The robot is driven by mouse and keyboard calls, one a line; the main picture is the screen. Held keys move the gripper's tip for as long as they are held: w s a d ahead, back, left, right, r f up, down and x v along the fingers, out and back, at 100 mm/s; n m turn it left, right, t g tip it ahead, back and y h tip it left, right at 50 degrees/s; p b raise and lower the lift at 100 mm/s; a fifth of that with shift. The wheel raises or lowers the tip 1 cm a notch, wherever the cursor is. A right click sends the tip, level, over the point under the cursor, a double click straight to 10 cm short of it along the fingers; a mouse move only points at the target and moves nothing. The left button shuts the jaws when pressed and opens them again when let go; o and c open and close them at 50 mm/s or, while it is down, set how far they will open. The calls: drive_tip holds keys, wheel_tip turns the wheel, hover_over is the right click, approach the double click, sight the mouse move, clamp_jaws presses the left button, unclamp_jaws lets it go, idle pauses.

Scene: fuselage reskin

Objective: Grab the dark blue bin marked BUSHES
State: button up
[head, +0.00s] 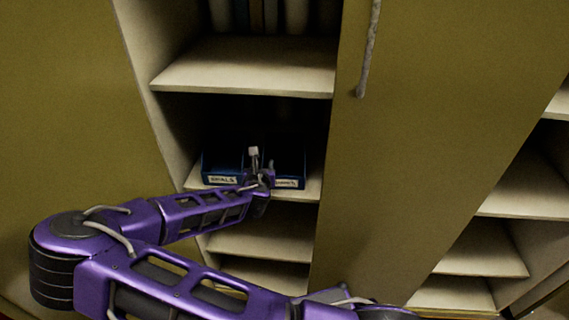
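A dark blue bin (294,168) stands at the right on a shelf inside the open cabinet bay. Its white label (287,183) is partly covered by my gripper and too small to read surely. A second dark blue bin (222,164), labelled what looks like SEALS, stands to its left. My gripper (259,168) is at the shelf front, between the two bins in the picture and overlapping the right bin's left side. Its fingers are small and dark, so I cannot tell whether they are open or touch a bin.
An upper shelf (245,75) lies above the bins, with upright items (262,14) at the back over it. Lower shelves (262,238) look empty. A cabinet door (430,120) with a long handle (369,50) is right of the bay. More shelves (525,180) show at far right.

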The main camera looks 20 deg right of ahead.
drive_tip(key=x, duration=0.3)
drive_tip(key=shift+w+f, duration=0.15)
drive_tip(key=shift+w, duration=0.05)
drive_tip(key=shift+c, duration=0.2)
clamp_jaws()
idle(1.1)
